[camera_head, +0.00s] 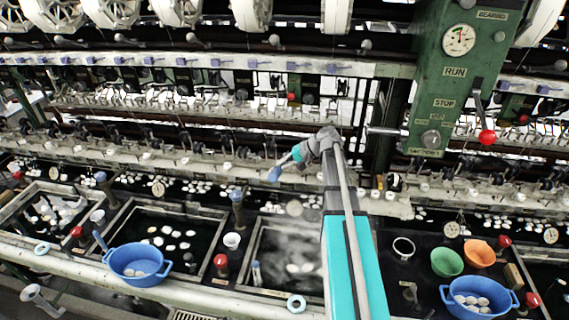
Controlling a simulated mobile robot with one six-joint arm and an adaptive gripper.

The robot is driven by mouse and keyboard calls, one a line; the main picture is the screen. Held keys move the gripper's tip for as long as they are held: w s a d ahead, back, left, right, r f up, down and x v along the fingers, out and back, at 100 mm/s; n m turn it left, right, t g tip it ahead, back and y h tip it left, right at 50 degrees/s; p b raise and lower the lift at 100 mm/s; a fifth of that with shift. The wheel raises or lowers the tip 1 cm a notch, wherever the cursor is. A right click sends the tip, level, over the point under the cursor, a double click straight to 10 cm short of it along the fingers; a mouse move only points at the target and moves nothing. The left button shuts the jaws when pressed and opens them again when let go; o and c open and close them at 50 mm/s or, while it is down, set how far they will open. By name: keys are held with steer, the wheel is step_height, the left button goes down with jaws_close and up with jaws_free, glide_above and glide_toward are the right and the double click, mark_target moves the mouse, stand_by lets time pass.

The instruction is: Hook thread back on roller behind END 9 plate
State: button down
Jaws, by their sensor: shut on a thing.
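My arm rises from the lower middle and bends at a grey wrist in front of the machine. My gripper (276,172) is at its end, pointing left and down, with a teal band and a blue tip. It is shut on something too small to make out. It is in front of the lower pale rail, above the middle basin. Small rollers and fittings line the rails behind it. I cannot pick out the thread, its roller or a readable END 9 plate at this size.
A green control box (460,75) with a red-knobbed lever stands at the upper right. Dark basins (165,240) with white cocoons run along the front. Blue bowls (138,263) stand at left and lower right, with a green bowl (446,262) and an orange bowl (479,253) at right.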

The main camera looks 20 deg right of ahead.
steer(key=shift+w+f, duration=0.1)
steer(key=w+d+f+b, duration=0.3)
steer(key=w+f+b, duration=0.2)
steer(key=shift+d+f, duration=0.2)
steer(key=shift+d, duration=0.05)
stand_by(0.4)
stand_by(0.8)
steer(key=s+a+r+p, duration=0.3)
steer(key=s+a+r, duration=0.1)
steer(key=s, duration=0.1)
steer(key=shift+s+p, duration=0.3)
steer(key=shift+s, duration=0.1)
stand_by(0.4)
steer(key=shift+w+f+b, duration=0.1)
steer(key=shift+f+b, duration=0.6)
steer(key=shift+b, duration=0.1)
